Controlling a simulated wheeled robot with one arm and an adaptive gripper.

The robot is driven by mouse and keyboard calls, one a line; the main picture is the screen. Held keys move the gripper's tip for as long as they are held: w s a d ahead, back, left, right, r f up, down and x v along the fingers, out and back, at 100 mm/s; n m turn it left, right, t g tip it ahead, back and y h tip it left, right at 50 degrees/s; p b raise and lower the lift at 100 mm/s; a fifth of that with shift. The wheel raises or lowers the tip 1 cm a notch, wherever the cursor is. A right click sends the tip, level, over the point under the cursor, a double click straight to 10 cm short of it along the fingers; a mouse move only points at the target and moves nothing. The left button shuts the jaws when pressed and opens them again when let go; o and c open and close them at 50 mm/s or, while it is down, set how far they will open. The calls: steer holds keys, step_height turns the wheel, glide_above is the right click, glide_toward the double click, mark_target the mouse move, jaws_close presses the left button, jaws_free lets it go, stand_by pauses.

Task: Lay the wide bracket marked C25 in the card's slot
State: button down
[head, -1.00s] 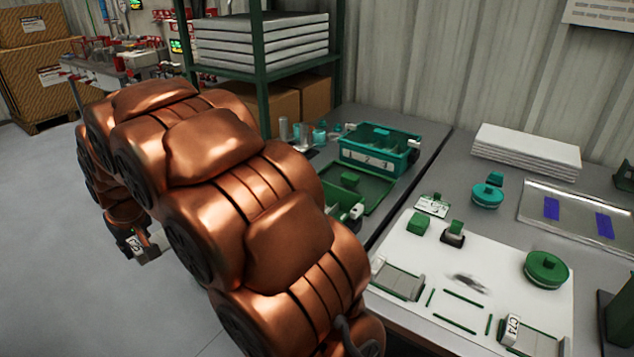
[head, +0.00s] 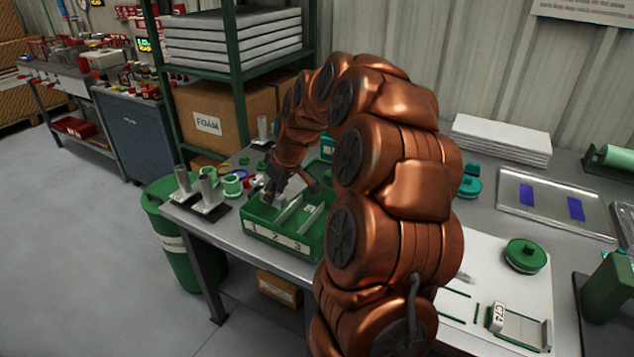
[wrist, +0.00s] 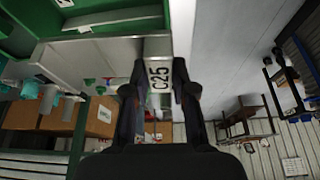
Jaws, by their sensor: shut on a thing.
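My gripper (wrist: 159,92) is shut on the wide bracket (wrist: 157,48), whose white label reads C25 in the wrist view. In the head view my gripper (head: 272,190) is at the left end of the green bin marked 1 2 3 (head: 283,238); I cannot tell how high it is. The held bracket is not clear there. The white card (head: 513,283) lies on the right table, far to the right of my gripper. Green slot lines (head: 455,322) show on it, partly hidden by my arm. A bracket marked C74 (head: 497,318) lies on the card.
Fixtures with grey cylinders (head: 207,192) stand left of the bin. A green round part (head: 526,255) sits on the card. A metal tray (head: 555,205) and white stack (head: 500,140) lie behind it. A green shelf post (head: 232,75) rises at the back.

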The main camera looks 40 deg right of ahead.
steer(key=s+d+n, duration=0.1)
steer(key=s+d, duration=0.5)
steer(key=d, duration=0.3)
steer(key=shift+f+b, duration=1.7)
steer(key=shift+f, duration=3.45)
steer(key=shift+s+d+b, duration=0.1)
steer(key=shift+s+b, duration=0.05)
steer(key=shift+b, duration=0.65)
steer(key=shift+f+b, duration=1.4)
steer(key=shift+b, duration=0.05)
steer(key=c, duration=0.9)
jaws_free()
steer(key=shift+o, duration=0.5)
steer(key=o, duration=0.3)
steer(key=shift+o, duration=0.2)
